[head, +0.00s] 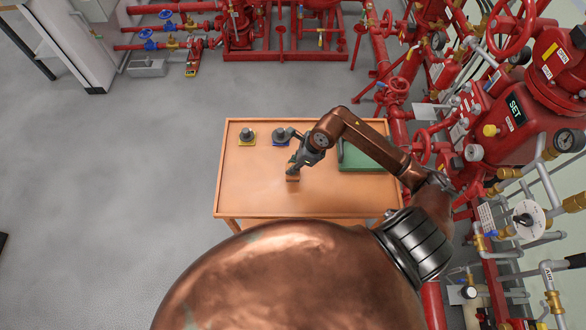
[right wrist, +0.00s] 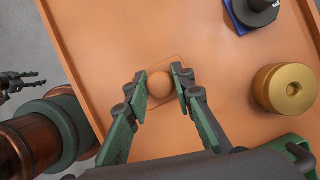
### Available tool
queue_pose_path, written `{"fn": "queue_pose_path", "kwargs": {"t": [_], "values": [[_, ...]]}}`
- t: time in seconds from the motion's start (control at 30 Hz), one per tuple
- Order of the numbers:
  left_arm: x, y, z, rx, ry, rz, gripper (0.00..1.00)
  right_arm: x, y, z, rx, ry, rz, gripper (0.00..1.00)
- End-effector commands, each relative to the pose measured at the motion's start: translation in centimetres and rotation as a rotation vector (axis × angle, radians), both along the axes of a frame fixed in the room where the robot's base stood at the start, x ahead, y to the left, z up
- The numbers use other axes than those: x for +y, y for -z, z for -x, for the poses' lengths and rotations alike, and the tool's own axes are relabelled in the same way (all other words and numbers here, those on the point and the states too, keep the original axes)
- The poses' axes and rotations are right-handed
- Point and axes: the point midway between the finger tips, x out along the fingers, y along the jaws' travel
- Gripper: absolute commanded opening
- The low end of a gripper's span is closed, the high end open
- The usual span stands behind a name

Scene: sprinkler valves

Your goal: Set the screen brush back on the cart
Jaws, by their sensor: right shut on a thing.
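The orange cart (head: 250,190) stands in the middle of the head view. My right gripper (head: 292,172) is low over it and shut on the screen brush (head: 292,178), a small brown block under the fingers. In the right wrist view my right gripper (right wrist: 160,80) has a fingertip on each side of the brush's round tan knob (right wrist: 160,85). A thin squarish outline shows around the knob. I cannot tell whether the brush touches the cart top. My left gripper (right wrist: 24,81) shows small at the left edge of the right wrist view, its two fingers apart and empty.
On the cart, dark knobbed pieces stand on a yellow square (head: 247,143) and a blue square (head: 281,143). A brass cylinder (right wrist: 287,88) is near my right gripper. A green tray (head: 365,155) lies on the right. Red valve piping (head: 490,150) crowds the right side. The cart's front left is clear.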

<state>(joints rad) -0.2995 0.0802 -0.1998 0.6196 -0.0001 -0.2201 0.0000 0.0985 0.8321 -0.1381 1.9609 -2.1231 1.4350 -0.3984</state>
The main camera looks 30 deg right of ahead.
Motion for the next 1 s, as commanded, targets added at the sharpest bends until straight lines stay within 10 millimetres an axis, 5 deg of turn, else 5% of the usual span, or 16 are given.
{"fn": "queue_pose_path", "kwargs": {"t": [0.2,0.5,0.53,0.77,1.0], "values": [[0.0,-0.5,0.0,-0.001,0.0,0.0,0.4,0.1,2.7,0.2,0.003,0.003,-0.003,0.0],[0.0,-0.2,0.0,0.0,0.0,0.0,0.4,0.0,3.0,0.2,0.002,0.001,0.0,0.0],[0.0,-0.1,0.0,0.0,0.0,0.0,0.4,0.0,3.1,0.2,0.002,0.001,0.001,0.23],[0.0,-0.3,0.0,0.0,0.0,0.0,0.4,0.0,3.0,0.2,0.003,0.001,0.0,0.39],[0.0,-0.3,0.0,0.0,0.0,0.0,0.4,0.0,2.9,0.2,0.003,0.001,0.0,0.4]]}}
